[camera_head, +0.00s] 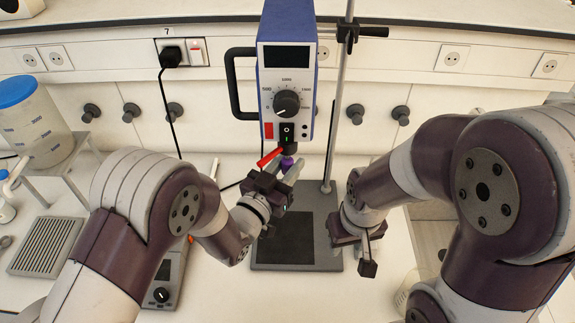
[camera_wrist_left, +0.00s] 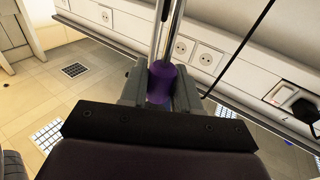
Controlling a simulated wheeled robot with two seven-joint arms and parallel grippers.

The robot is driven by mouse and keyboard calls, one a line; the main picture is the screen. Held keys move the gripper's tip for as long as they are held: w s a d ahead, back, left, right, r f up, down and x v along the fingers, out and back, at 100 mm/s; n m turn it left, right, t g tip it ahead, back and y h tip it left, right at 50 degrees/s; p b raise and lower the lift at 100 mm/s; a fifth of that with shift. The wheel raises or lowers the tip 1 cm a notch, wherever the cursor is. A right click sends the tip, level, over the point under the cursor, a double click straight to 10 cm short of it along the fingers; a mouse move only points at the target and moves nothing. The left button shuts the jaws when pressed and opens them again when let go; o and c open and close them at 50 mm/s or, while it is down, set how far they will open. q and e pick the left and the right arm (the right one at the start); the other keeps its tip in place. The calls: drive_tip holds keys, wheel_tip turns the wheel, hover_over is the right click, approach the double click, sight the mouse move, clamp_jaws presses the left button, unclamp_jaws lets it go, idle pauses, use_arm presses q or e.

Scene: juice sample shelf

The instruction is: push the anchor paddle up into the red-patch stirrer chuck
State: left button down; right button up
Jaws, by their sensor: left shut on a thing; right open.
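The overhead stirrer (camera_head: 287,60), blue and white with a red patch (camera_head: 268,131), hangs on a stand rod at the centre. Its dark chuck (camera_head: 290,148) points down under the housing. My left gripper (camera_head: 285,172) is just below the chuck, shut on a purple part (camera_head: 286,163), which I take as the anchor paddle's grip. In the left wrist view the purple part (camera_wrist_left: 160,82) sits between the fingers, with bright metal rod above it. The paddle's lower end is hidden, and I cannot tell whether its top touches the chuck. My right gripper (camera_head: 368,262) is open and empty.
The stand's dark base plate (camera_head: 297,254) lies below, with its rod (camera_head: 335,120) right of the stirrer. A red bar (camera_head: 269,157) is close to my left gripper. A blue-lidded container (camera_head: 35,125) stands at left. A small device with a knob (camera_head: 162,290) sits front left.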

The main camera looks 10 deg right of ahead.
use_arm(q)
drive_tip(key=shift+r, duration=0.25)
drive_tip(key=c, duration=0.7)
unclamp_jaws()
drive_tip(key=shift+c, duration=0.2)
